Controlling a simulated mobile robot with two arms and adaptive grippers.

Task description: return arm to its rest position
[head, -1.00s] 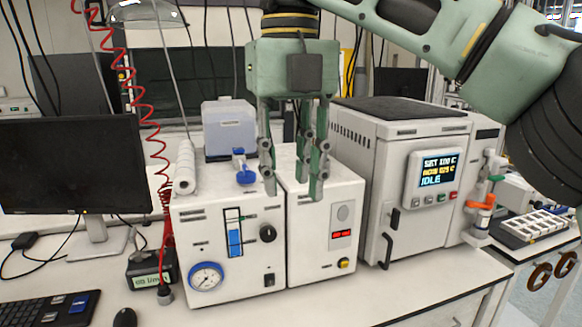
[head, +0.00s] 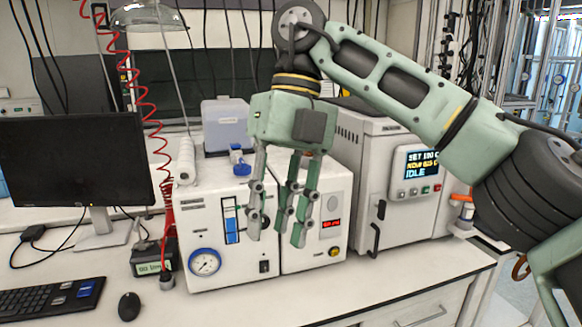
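My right arm comes in from the right and arches over the bench. Its gripper (head: 277,238) points down in front of two white instrument boxes, its fingers apart with nothing between them. The right box (head: 325,256) has a small red display. A larger white reactor oven (head: 385,165) stands to the right, its screen reading IDLE, partly hidden by my arm. My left gripper does not show.
A monitor (head: 75,165), keyboard (head: 50,298) and mouse (head: 129,306) are on the left of the bench. A red coiled hose (head: 150,120) hangs beside the left box. A blue valve handle (head: 240,165) sits on top of it. The bench front (head: 400,275) is clear.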

